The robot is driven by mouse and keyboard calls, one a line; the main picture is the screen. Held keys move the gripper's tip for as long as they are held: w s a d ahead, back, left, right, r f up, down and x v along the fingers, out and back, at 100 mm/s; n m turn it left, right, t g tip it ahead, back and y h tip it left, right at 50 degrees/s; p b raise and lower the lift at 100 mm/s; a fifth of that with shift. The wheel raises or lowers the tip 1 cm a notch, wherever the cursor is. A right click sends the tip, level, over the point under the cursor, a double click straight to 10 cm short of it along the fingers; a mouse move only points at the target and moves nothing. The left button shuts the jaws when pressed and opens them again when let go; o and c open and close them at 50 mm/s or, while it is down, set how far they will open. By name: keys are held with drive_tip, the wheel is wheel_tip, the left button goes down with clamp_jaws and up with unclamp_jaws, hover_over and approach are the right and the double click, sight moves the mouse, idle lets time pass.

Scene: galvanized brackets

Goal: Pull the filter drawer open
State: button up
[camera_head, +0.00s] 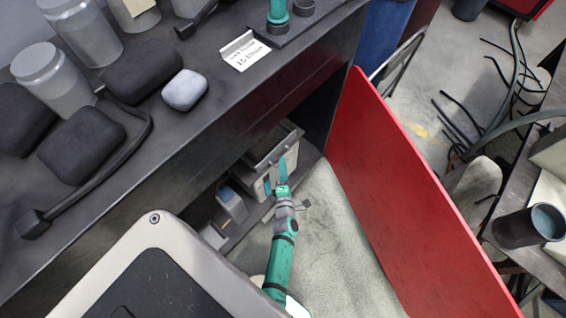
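A pale grey box-like drawer (262,185) sits low in the opening under the dark workbench, its open top showing at the back. I take it to be the filter drawer, though no label can be read on it. My teal and grey arm reaches in from below, and my gripper (275,172) is at the drawer's front face. Its two teal fingers look apart, with pale drawer front between them. I cannot tell whether they touch the drawer. Any handle is hidden or too small to make out.
A red panel (400,190) stands swung out right of the opening. A small grey box (232,206) sits left of the drawer. The dark benchtop (200,50) above carries jars, dark pads and a label card. Pale floor (335,240) in front of the drawer is clear beside my arm.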

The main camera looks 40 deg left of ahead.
drive_tip(key=shift+x, duration=1.2)
drive_tip(key=shift+c, duration=0.4)
